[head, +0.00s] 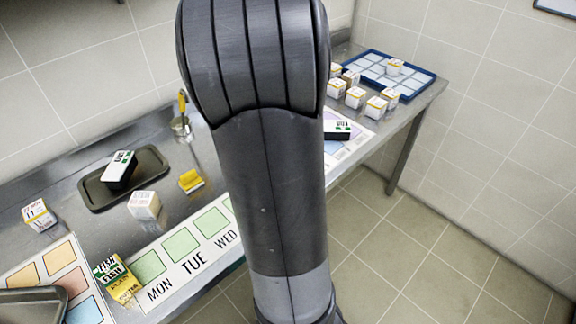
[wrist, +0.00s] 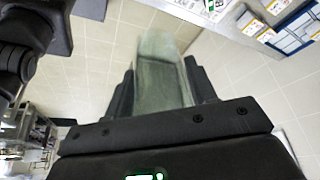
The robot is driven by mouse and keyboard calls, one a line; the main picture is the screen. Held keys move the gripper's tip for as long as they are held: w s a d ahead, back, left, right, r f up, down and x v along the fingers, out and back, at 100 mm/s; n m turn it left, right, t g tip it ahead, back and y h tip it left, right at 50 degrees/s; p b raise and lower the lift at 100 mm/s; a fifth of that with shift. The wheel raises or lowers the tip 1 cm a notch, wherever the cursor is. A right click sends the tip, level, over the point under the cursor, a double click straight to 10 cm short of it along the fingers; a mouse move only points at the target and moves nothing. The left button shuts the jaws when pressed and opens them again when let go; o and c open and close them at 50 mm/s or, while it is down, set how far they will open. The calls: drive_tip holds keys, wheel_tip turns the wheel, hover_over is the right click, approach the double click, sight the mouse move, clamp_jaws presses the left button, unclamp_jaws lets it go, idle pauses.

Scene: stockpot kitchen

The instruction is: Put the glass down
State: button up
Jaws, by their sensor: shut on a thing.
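The glass (wrist: 158,62) is a clear, slightly greenish tumbler in the middle of the wrist view. My gripper (wrist: 160,88) is shut on it, with one dark finger on each side. Pale tiles show behind the glass, and I see no surface touching it. In the head view my arm fills the middle, and neither the glass nor the gripper shows there.
A steel counter (head: 70,196) runs along the wall. It carries a dark tray (head: 93,194) with a black box, a weekday mat (head: 185,262), several small cartons and a blue tray (head: 415,80) at the far right. Tiled floor (head: 440,265) lies open at right.

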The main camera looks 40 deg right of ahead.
drive_tip(key=s+d+m+y, duration=0.1)
drive_tip(key=s+d+m, duration=0.2)
drive_tip(key=s, duration=0.5)
wheel_tip(320, 180, down, 19)
drive_tip(key=shift+g, duration=0.3)
drive_tip(key=w+a+f, duration=0.1)
drive_tip(key=w+f, duration=0.1)
drive_tip(key=w, duration=0.1)
drive_tip(key=w+a+f, duration=0.1)
drive_tip(key=w+f, duration=0.1)
drive_tip(key=w, duration=0.2)
drive_tip(key=w+a+f, duration=0.2)
drive_tip(key=w+f, duration=0.1)
drive_tip(key=w, duration=0.1)
drive_tip(key=shift+a, duration=0.1)
drive_tip(key=shift+f, duration=2)
drive_tip(key=shift+f, duration=0.15)
drive_tip(key=o, duration=1)
drive_tip(key=shift+o, duration=0.2)
